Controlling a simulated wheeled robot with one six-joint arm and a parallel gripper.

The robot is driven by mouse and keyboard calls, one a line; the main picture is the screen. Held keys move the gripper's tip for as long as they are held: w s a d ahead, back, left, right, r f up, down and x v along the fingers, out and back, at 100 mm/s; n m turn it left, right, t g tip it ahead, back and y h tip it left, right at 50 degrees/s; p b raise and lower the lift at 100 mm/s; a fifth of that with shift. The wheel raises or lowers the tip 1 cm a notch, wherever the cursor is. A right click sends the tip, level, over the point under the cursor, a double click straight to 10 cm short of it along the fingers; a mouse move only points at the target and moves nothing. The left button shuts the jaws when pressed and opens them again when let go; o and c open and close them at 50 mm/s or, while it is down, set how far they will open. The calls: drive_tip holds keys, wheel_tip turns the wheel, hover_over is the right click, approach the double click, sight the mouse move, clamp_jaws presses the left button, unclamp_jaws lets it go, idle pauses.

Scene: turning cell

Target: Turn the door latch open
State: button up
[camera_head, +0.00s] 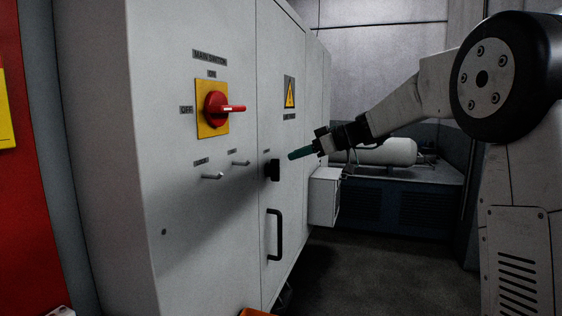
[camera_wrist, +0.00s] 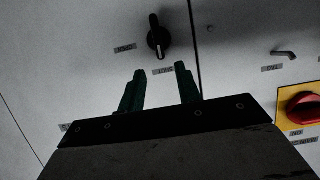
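The door latch (camera_head: 273,170) is a small black turn knob on the pale cabinet door (camera_head: 290,200), above the black pull handle (camera_head: 275,234). In the wrist view the latch (camera_wrist: 158,37) stands upright with a pale line on it, beside a small label. My gripper (camera_head: 297,154) is to the right of the latch in the head view, apart from it. In the wrist view my gripper (camera_wrist: 160,69) has its two green fingers apart with nothing between them. The latch lies just beyond the fingertips.
A red main switch (camera_head: 214,108) on a yellow plate and two small levers (camera_head: 212,176) (camera_head: 240,163) are on the panel left of the door seam. A white box (camera_head: 324,198) juts out beyond the door. The floor (camera_head: 400,270) to the right is clear.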

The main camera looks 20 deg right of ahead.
sight(273, 170)
drive_tip(key=x, duration=0.6)
drive_tip(key=shift+a, duration=0.2)
drive_tip(key=shift+f, duration=0.1)
drive_tip(key=shift+c, duration=0.3)
clamp_jaws()
